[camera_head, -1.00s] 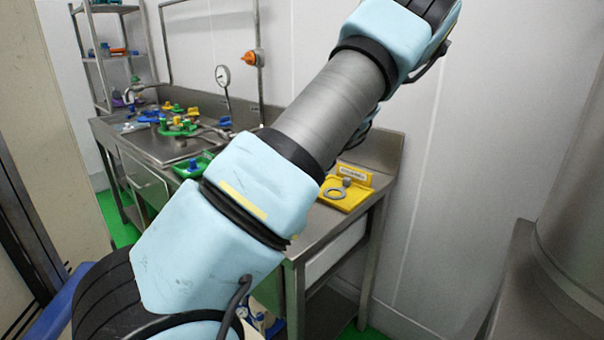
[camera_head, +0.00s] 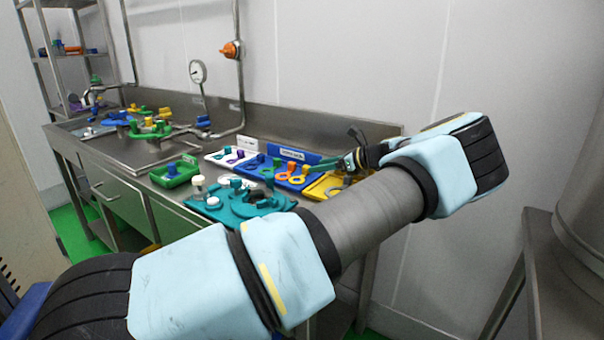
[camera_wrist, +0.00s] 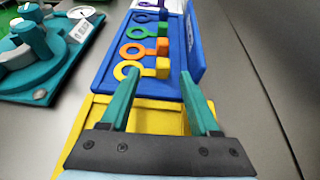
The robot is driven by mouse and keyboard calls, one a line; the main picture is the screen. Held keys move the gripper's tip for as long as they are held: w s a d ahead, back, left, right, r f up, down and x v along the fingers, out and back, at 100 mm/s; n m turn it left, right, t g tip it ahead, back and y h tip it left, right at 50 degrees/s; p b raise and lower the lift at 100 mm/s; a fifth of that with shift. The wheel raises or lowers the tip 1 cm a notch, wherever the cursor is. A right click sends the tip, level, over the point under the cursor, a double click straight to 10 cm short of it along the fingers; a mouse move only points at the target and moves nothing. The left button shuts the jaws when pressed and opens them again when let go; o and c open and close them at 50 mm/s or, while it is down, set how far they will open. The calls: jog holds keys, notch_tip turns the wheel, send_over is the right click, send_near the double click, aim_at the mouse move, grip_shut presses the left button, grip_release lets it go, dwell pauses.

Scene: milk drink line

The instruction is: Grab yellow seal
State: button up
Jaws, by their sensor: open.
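The yellow seal (camera_wrist: 163,68) is a ring with a block-shaped tab, lying in a blue tray (camera_wrist: 160,87) at the end nearest my gripper in the wrist view. In the head view the yellow seal (camera_head: 305,169) is small, at the right end of the blue tray. My gripper (camera_wrist: 158,84) is open and empty, with its two teal fingers pointing at the seal's tab. The fingertips appear on either side of the tab in the picture; I cannot tell how far above it they are. In the head view my gripper (camera_head: 330,163) hovers over the tray's right end.
Orange (camera_wrist: 162,47), green (camera_wrist: 162,29) and blue seals lie in line behind the yellow one. A yellow tray (camera_wrist: 95,115) is under my gripper. A teal fixture (camera_wrist: 40,66) stands to the left. A wall (camera_head: 345,60) rises behind the bench.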

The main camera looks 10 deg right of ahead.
aim_at(311, 176)
jog(key=p+x, duration=0.2)
jog(key=x, duration=0.2)
jog(key=shift+w, duration=0.25)
jog(key=shift+w+a+f, duration=0.3)
jog(key=shift+w+f, duration=0.05)
jog(key=shift+w, duration=0.05)
jog(key=shift+c, duration=0.4)
grip_shut()
